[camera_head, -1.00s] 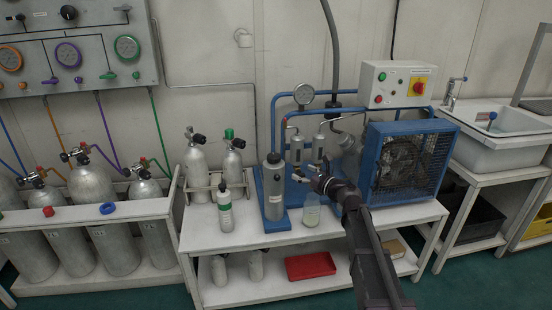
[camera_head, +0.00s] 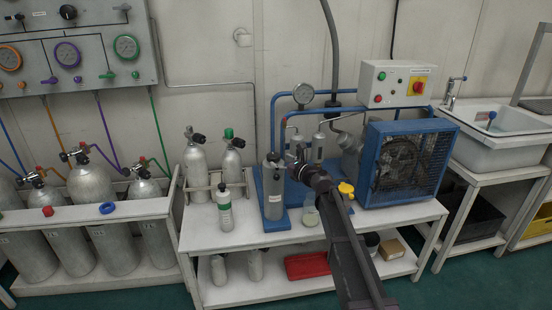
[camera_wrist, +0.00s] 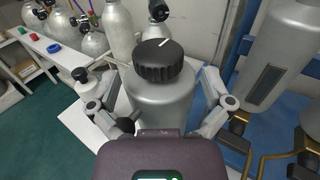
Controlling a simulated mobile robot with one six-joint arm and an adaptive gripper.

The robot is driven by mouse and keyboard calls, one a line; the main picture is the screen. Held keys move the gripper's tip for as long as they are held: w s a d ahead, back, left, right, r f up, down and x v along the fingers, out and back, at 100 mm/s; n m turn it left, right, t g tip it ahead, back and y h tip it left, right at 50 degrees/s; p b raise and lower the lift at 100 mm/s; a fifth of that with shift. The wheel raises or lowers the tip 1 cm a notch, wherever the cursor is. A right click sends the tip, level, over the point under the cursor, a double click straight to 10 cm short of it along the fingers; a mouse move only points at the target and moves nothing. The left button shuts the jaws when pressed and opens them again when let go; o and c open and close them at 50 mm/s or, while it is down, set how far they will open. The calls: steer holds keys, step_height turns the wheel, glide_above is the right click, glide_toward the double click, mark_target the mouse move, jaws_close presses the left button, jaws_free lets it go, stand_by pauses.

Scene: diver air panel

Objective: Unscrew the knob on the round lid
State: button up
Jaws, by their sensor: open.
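The black ribbed knob (camera_wrist: 159,60) with a white line on top sits on the round lid of a grey cylinder (camera_wrist: 163,100) in the wrist view. In the head view the same grey cylinder (camera_head: 273,200) stands at the front of the blue compressor frame, with its dark knob (camera_head: 272,157) on top. My gripper (camera_wrist: 155,92) is open, with one finger to each side of the cylinder, and nothing is held. In the head view my gripper (camera_head: 296,166) is just right of the cylinder's upper part. Whether the fingers touch it is not clear.
The blue fan cage (camera_head: 408,165) is to the right, with pipes and a gauge (camera_head: 304,94) behind. A jar (camera_head: 310,217) stands near my arm. A yellow object (camera_head: 346,188) shows beside my arm.

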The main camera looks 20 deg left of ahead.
mark_target(279, 160)
steer(key=shift+x, duration=1.8)
